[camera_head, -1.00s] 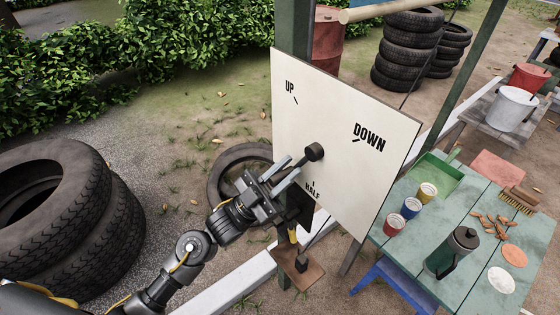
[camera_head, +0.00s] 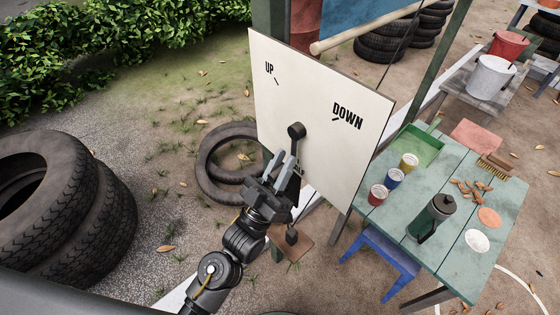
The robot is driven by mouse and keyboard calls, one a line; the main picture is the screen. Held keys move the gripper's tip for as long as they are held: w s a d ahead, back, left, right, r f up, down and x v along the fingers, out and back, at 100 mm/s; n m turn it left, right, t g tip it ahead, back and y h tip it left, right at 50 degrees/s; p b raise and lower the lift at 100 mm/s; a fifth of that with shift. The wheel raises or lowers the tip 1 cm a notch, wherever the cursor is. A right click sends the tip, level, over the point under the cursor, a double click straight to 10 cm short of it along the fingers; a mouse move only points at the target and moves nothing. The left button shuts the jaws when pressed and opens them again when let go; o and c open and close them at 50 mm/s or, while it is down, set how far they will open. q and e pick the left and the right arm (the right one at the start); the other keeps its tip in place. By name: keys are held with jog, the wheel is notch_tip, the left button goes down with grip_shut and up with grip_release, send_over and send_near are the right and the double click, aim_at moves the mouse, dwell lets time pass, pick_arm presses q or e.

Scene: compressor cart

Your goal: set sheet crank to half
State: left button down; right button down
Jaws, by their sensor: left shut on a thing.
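A cream sheet board (camera_head: 325,95) stands tilted in the middle, with black UP (camera_head: 269,68) and DOWN (camera_head: 347,116) marks. The dark crank's round hub (camera_head: 297,130) sits on the board's lower left part. Its arm runs down from the hub into my left gripper (camera_head: 284,163). My left gripper is shut on the crank, in front of the board's lower edge. The HALF mark is hidden behind my gripper and the crank, so I cannot tell how exactly the crank lines up with it. My right gripper is not in view.
A green table (camera_head: 455,215) at the right holds cans, a dark flask (camera_head: 432,217), a green tray (camera_head: 415,148) and a brush (camera_head: 495,167). A blue stool (camera_head: 385,250) is under it. Tyres (camera_head: 55,215) stand at left; others lie behind my gripper.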

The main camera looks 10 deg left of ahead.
pick_arm(q)
jog(key=shift+a+r, duration=0.1)
jog(key=shift+r, duration=0.05)
jog(key=c, duration=1.3)
grip_release()
jog(key=shift+s+f, duration=0.1)
jog(key=shift+f, duration=0.2)
jog(key=b+v, duration=0.4)
jog(key=v, duration=0.6)
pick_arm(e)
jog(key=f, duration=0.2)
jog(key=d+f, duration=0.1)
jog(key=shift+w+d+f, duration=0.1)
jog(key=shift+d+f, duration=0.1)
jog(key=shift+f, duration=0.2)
pick_arm(q)
jog(key=shift+s, duration=0.1)
